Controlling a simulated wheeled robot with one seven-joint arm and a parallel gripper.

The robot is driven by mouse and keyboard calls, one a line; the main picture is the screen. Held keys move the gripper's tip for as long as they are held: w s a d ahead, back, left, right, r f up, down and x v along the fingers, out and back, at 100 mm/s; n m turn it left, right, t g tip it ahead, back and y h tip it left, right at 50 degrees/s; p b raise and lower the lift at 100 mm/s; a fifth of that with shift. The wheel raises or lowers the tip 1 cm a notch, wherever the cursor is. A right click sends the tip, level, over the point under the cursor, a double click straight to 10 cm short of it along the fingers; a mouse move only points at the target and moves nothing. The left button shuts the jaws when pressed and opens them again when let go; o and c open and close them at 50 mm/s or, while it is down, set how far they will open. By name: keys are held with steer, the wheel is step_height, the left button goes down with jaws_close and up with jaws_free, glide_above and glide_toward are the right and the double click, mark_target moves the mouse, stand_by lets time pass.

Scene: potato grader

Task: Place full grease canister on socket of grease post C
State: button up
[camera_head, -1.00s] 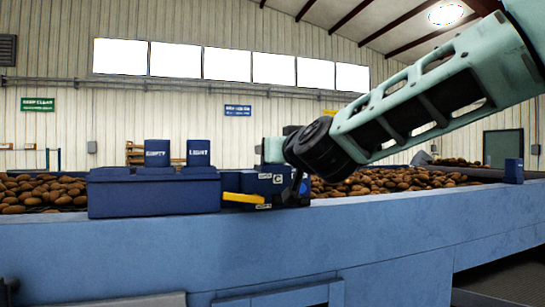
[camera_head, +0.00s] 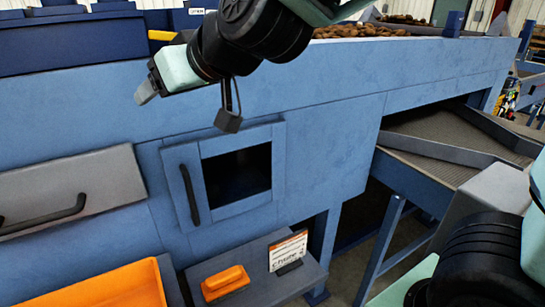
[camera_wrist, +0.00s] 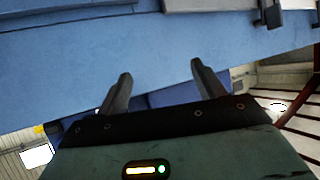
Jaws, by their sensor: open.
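My gripper (camera_head: 143,88) is in front of the blue machine side, below its top ledge, with its fingers toward the lower left. The wrist view shows its two fingers (camera_wrist: 162,76) apart with nothing between them. At the top of the head view, the block that carried the C mark earlier shows only in part as a small pale label (camera_head: 195,12) beside a yellow lever (camera_head: 162,35). My arm and the frame edge hide the rest, including any socket. I cannot make out a full grease canister in either current view.
A dark blue tray (camera_head: 70,45) sits on the ledge at upper left. Below are a grey drawer front (camera_head: 75,190), a hatch with a dark opening (camera_head: 180,155), an orange bin (camera_head: 110,290), and an orange piece (camera_head: 225,283) beside a Chute card (camera_head: 288,250). A conveyor (camera_head: 450,130) lies right.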

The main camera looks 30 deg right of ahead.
steer(key=s+a+f+n+g, duration=0.2)
steer(key=s+f+g, duration=0.4)
steer(key=s+f, duration=0.55)
steer(key=s+d+f+g+h, duration=0.2)
steer(key=s+d+f, duration=0.1)
steer(key=s, duration=0.3)
steer(key=s+d+f+n+g+h, duration=0.1)
steer(key=s+d+f+g+h, duration=0.2)
steer(key=s+d+f, duration=0.1)
steer(key=shift+s+f, duration=0.75)
steer(key=shift+s, duration=0.25)
steer(key=shift+f, duration=0.1)
step_height(320, 180, down, 6)
steer(key=b, duration=0.6)
steer(key=shift+w, duration=0.1)
